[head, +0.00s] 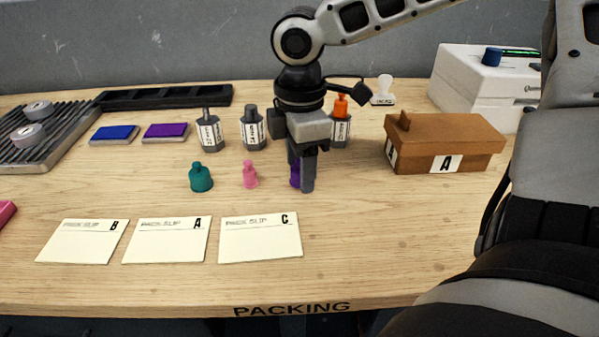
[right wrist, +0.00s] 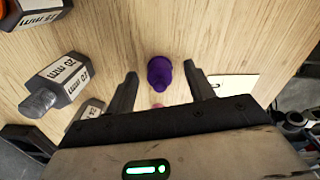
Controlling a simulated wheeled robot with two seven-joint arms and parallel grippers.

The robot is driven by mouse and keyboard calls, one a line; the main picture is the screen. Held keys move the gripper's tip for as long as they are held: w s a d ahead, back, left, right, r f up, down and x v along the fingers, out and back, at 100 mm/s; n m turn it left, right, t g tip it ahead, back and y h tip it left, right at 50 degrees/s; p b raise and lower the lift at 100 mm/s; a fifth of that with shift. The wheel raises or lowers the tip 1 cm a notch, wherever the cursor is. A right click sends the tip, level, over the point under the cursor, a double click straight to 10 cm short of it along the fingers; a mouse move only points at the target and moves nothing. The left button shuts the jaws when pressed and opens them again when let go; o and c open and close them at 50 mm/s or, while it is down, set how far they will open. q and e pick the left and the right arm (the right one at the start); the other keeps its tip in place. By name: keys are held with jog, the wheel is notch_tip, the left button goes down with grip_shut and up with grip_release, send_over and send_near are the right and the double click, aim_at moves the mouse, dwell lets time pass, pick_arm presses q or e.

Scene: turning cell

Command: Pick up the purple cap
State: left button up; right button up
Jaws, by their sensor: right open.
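The purple cap (right wrist: 160,72) stands on the wooden table, between the two fingers of my right gripper (right wrist: 160,88) in the right wrist view. The fingers are apart, with a gap on each side of the cap. In the head view the purple cap (head: 295,174) is mostly hidden behind the right gripper (head: 303,178), which points straight down over it. A pink cap (head: 250,175) and a teal cap (head: 201,178) stand to its left. My left gripper is not in view.
Several grey bottles (head: 254,130) stand behind the caps, one with an orange top (head: 341,107). A brown box (head: 445,145) marked A is to the right. Pack slips (head: 260,238) lie in front. Blue (head: 114,133) and purple (head: 165,132) pads lie back left.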

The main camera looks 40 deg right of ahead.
jog(key=c, duration=1)
jog(key=shift+r, duration=0.2)
